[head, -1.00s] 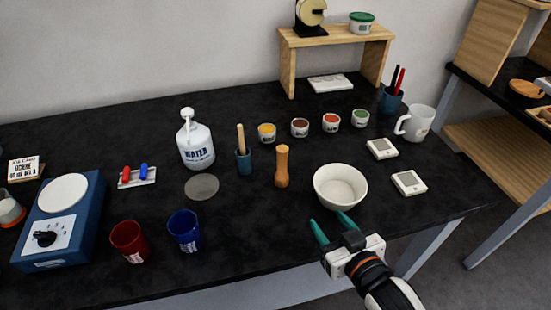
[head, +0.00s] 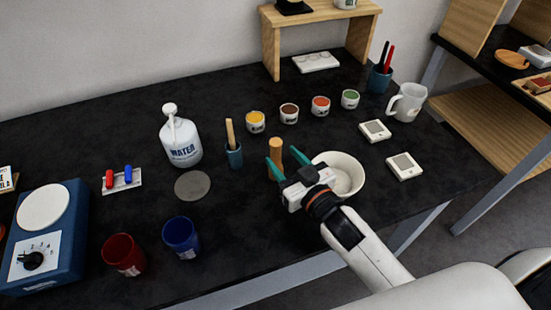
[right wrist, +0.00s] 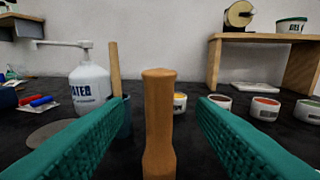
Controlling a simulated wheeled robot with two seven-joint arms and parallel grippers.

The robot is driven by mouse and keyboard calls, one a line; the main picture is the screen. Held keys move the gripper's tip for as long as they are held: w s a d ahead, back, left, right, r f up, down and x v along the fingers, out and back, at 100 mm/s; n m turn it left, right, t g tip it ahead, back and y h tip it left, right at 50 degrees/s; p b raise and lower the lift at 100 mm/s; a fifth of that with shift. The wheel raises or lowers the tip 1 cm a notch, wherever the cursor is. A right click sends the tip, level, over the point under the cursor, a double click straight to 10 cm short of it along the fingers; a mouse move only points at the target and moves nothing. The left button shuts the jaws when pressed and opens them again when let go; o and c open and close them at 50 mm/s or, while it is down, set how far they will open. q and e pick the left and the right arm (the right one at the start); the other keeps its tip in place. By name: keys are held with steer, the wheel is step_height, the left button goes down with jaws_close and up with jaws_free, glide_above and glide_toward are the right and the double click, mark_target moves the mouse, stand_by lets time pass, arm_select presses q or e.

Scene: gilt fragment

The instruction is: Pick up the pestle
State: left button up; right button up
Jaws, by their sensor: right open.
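The wooden pestle (head: 275,158) stands upright on the black table, just left of the white bowl (head: 346,172). In the right wrist view the pestle (right wrist: 159,120) is upright and centred between the two green fingers. My right gripper (head: 275,166) is open around the pestle's sides or just in front of it; contact does not show. The fingers also show in the right wrist view (right wrist: 158,125), with a gap on each side of the pestle. The gripper and arm hide the pestle's lower part and part of the bowl in the head view. My left gripper is not in view.
A blue holder with a wooden stick (head: 233,153) stands just left of the pestle. The white water bottle (head: 180,137) is further left. Several small paint pots (head: 289,113) stand behind. Red (head: 123,254) and blue (head: 181,238) cups stand at the front left.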

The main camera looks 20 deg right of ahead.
mark_target(279, 154)
steer(key=x, duration=0.4)
steer(key=shift+w+a+f+p, duration=0.1)
steer(key=shift+w+p, duration=0.05)
steer(key=shift+p, duration=0.2)
steer(key=c, duration=1.1)
